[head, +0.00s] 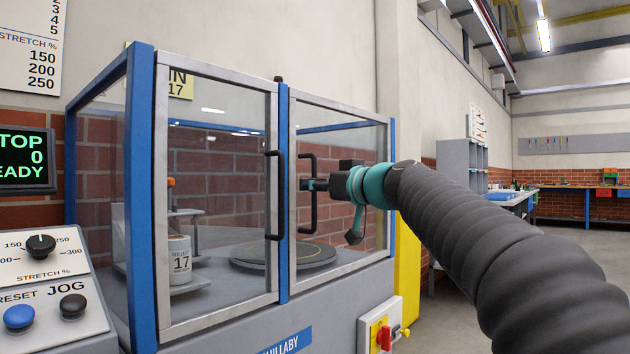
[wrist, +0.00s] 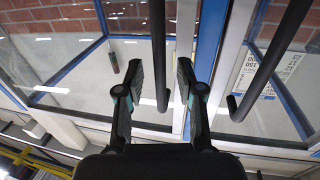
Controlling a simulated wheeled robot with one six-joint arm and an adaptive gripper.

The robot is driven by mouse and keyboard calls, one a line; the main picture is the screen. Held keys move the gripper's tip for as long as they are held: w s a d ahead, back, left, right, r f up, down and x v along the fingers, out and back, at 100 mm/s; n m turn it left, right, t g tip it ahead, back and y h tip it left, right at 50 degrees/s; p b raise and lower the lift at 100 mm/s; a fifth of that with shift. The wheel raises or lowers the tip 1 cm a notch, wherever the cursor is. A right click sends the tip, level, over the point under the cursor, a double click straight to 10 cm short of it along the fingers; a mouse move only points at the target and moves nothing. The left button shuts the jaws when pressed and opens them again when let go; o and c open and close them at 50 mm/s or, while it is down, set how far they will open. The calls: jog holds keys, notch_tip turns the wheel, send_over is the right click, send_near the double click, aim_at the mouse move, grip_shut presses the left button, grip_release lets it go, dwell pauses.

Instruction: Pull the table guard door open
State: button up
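The glass guard cabinet has two metal-framed doors. The right door (head: 340,105), in front of the round dark turntable (head: 285,256), looks shut and has a black vertical bar handle (head: 313,216). My gripper (head: 312,184) is at this handle in the head view. In the wrist view my gripper (wrist: 160,75) is open, and the handle (wrist: 158,40) runs between its two fingers with a gap visible on each side. The left door (head: 217,76) also looks shut, with its own black handle (head: 275,195), which shows right of the fingers in the wrist view (wrist: 272,62).
A blue post (head: 283,190) stands between the doors. A control panel (head: 45,285) with knobs and buttons is at the left. A red and yellow switch box (head: 380,326) sits below the right door. Open floor and workbenches lie at the far right.

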jog(key=shift+w+a, duration=0.45)
grip_shut()
